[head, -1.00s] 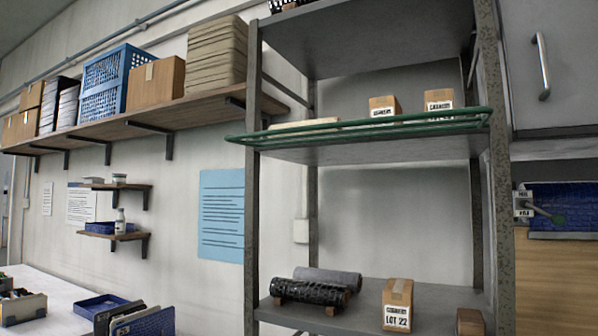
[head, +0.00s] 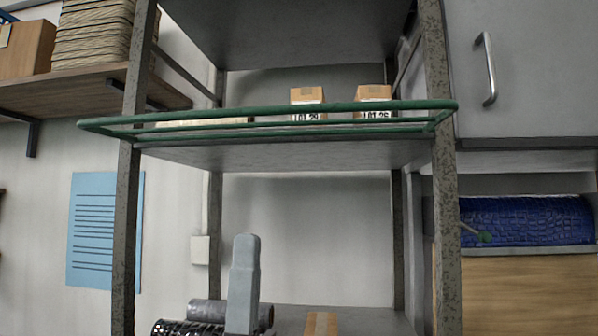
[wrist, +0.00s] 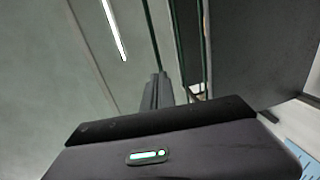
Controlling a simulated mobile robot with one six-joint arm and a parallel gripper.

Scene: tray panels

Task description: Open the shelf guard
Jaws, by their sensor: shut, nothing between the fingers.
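The shelf guard is a green wire rail (head: 280,113) across the front of the middle shelf (head: 285,154) in the head view. Its left end sticks out past the left post, and its right end reaches the right post. Dark green bars of it (wrist: 207,50) run up the wrist view. My gripper (wrist: 157,78) shows in the wrist view as two grey fingers together, empty, pointing up beside these bars. Whether they touch the guard I cannot tell. A grey part of my arm stands low in the head view, below the guard; the fingers are not clear there.
Two cartons (head: 307,97) stand behind the guard. Rolls (head: 222,312) and a carton (head: 322,322) are on the lower shelf. Metal posts (head: 127,215) flank the shelves. A grey cabinet (head: 535,70) and a blue bin (head: 525,220) are at the right.

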